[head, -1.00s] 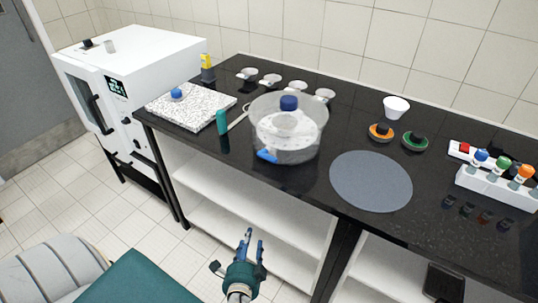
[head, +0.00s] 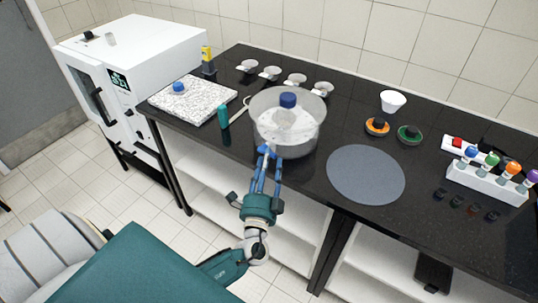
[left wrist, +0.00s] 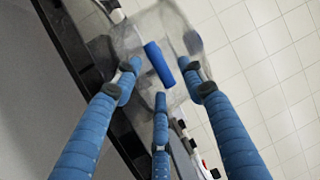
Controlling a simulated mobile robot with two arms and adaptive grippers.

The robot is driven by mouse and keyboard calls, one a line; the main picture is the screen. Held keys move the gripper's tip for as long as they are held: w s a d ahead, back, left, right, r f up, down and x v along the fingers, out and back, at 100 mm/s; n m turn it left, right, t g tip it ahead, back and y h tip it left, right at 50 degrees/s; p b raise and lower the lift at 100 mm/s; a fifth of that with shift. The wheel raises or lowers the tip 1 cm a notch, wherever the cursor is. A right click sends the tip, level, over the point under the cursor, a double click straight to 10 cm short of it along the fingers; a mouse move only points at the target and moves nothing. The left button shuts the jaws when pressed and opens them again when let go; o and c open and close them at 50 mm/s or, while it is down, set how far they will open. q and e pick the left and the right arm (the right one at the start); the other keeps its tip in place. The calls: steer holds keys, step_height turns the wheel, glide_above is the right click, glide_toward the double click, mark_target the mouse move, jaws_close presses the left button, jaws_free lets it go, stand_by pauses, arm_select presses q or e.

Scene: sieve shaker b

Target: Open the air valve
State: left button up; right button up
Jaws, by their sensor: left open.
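The clear round desiccator (head: 297,130) stands on the black bench with a blue knob (head: 288,100) on its lid. Its air valve is a blue bar low on the front wall; in the left wrist view the blue valve (left wrist: 159,64) shows just beyond my fingertips. My left gripper (head: 268,166) is open at the front of the desiccator, its fingers pointing at the valve. In the left wrist view the fingers (left wrist: 160,92) are spread around the valve's near end, with nothing clearly gripped. Contact cannot be told. My right gripper is not in view.
A grey round mat (head: 366,175) lies to the right. Several small dishes stand behind. The bench's front edge runs below my left gripper.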

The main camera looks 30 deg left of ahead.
arm_select(q)
steer(key=shift+w+a+r, duration=0.1)
steer(key=shift+w+a, duration=0.15)
steer(key=shift+w, duration=0.35)
jaws_close()
